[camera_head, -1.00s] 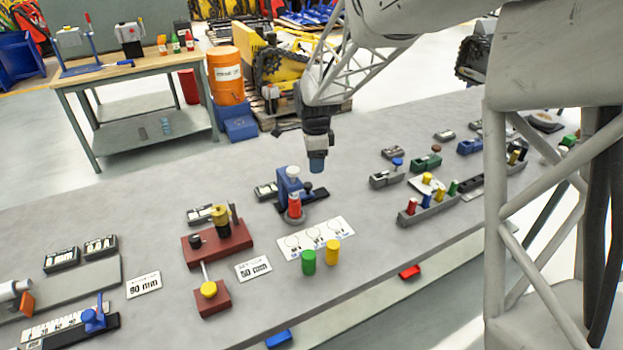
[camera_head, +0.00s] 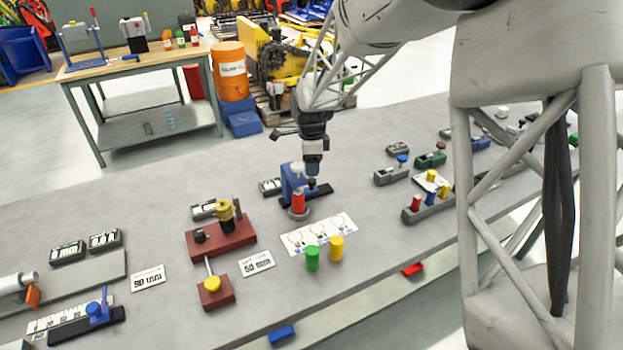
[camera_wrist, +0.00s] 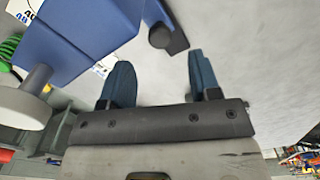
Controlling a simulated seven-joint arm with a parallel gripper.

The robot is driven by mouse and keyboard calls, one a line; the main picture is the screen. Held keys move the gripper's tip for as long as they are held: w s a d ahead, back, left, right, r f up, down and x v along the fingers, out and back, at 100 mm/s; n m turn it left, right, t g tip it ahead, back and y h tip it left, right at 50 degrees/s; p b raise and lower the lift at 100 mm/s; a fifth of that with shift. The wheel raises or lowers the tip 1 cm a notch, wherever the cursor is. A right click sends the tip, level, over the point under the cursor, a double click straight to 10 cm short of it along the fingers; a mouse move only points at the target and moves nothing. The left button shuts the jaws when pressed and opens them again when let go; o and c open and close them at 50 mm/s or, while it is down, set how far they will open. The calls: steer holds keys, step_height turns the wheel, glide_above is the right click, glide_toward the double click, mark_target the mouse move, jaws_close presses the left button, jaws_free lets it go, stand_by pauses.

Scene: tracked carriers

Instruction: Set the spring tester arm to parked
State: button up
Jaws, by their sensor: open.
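The spring tester, as I take it, is the blue upright block (camera_head: 290,182) in the middle of the bench, with a red cylinder (camera_head: 298,202) and a white cap at its front. A dark knob (camera_head: 311,184) shows at its right side. In the wrist view, the blue body (camera_wrist: 80,40) fills the upper left, and a dark round knob (camera_wrist: 160,36) on a blue bar lies just beyond my fingertips. My gripper (camera_head: 312,169) is above the knob, beside the blue block. In the wrist view my gripper (camera_wrist: 160,75) has its fingers apart with nothing between them.
A white card with circles (camera_head: 319,234) lies in front of the tester, with green (camera_head: 312,259) and yellow (camera_head: 336,248) cylinders near it. A red fixture (camera_head: 221,240) stands to the left. Small holders (camera_head: 390,176) stand to the right. Bare bench lies behind.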

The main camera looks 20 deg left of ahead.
mark_target(312, 180)
steer(key=shift+f, duration=2.85)
steer(key=shift+c, duration=0.3)
jaws_close()
